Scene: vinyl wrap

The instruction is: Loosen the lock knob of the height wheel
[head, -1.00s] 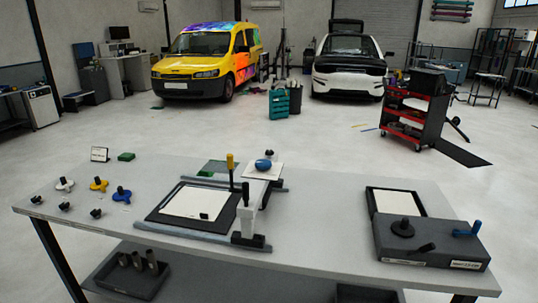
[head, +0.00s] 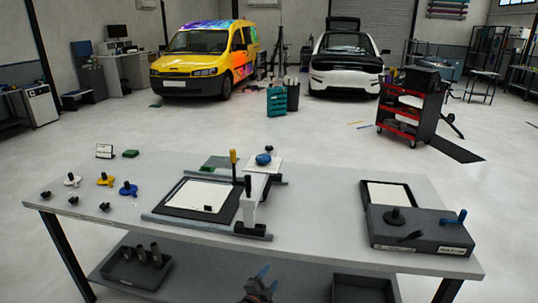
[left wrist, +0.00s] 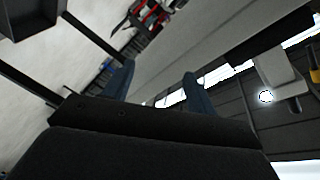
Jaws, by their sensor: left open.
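A dark grey box (head: 425,237) sits at the right end of the table. On its top are a round black wheel-like control (head: 394,217) and a blue crank handle (head: 453,217). A small black knob or lever (head: 411,236) sticks out near its front edge. I cannot tell for sure which of these is the height wheel and which its lock knob. My left gripper (head: 266,279) is low in front of the table, apart from the box and empty. Its two blue fingers stand open in the left wrist view (left wrist: 158,88). My right gripper is not in view.
The table (head: 310,215) holds a printing-like frame with a white sheet (head: 195,196) and a white post (head: 250,212) in the middle. Several small knobs stand at its left. A lower shelf carries a dark tray (head: 137,270). The table's front edge lies above my left gripper.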

